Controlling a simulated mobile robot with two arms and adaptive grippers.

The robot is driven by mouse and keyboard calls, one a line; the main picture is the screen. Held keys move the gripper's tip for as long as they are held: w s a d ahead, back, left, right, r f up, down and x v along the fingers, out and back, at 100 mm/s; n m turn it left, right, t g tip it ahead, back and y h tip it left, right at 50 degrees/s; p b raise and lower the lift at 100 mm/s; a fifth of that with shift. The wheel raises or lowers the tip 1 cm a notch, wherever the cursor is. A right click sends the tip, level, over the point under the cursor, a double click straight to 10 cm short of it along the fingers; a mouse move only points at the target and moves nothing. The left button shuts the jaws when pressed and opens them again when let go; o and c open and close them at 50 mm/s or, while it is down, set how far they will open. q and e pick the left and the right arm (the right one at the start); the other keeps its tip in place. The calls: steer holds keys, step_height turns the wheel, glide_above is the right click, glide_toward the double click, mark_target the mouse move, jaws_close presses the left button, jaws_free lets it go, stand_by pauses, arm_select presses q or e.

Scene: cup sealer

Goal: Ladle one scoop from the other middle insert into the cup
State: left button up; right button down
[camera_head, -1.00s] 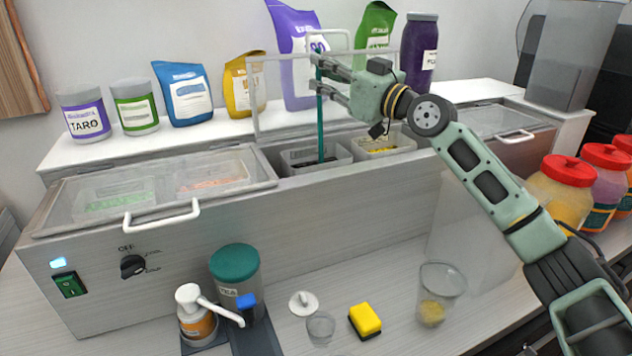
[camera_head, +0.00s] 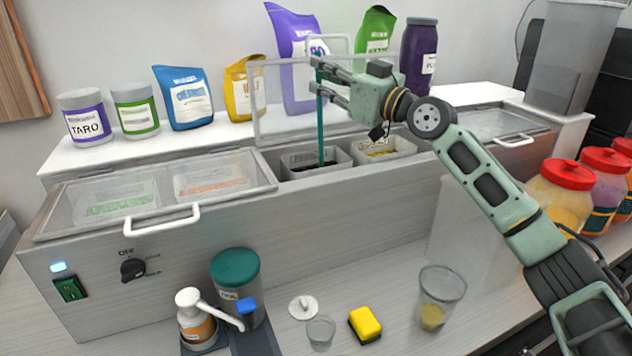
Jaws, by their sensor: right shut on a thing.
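My right gripper (camera_head: 330,79) is shut on the teal handle of a ladle (camera_head: 321,130). The ladle stands upright, its lower end down in the left middle insert (camera_head: 305,170), which holds dark contents. The ladle's bowl is hidden in the insert. The other middle insert (camera_head: 392,152), with yellow contents, is just to the right. A clear cup (camera_head: 440,297) with some yellow contents at its bottom stands on the counter at the lower right. My left gripper is not in view.
The middle lid (camera_head: 285,98) is raised behind the inserts. Left inserts lie under a closed clear lid (camera_head: 160,190). A yellow sponge (camera_head: 365,324), a small clear cup (camera_head: 320,332), a pump bottle (camera_head: 196,318) and a teal-lidded canister (camera_head: 236,285) stand on the counter. Red-lidded jars (camera_head: 560,190) line the right.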

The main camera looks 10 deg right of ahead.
step_height(320, 180, up, 11)
steer(key=p, duration=0.7)
steer(key=shift+p, duration=0.35)
stand_by(1.0)
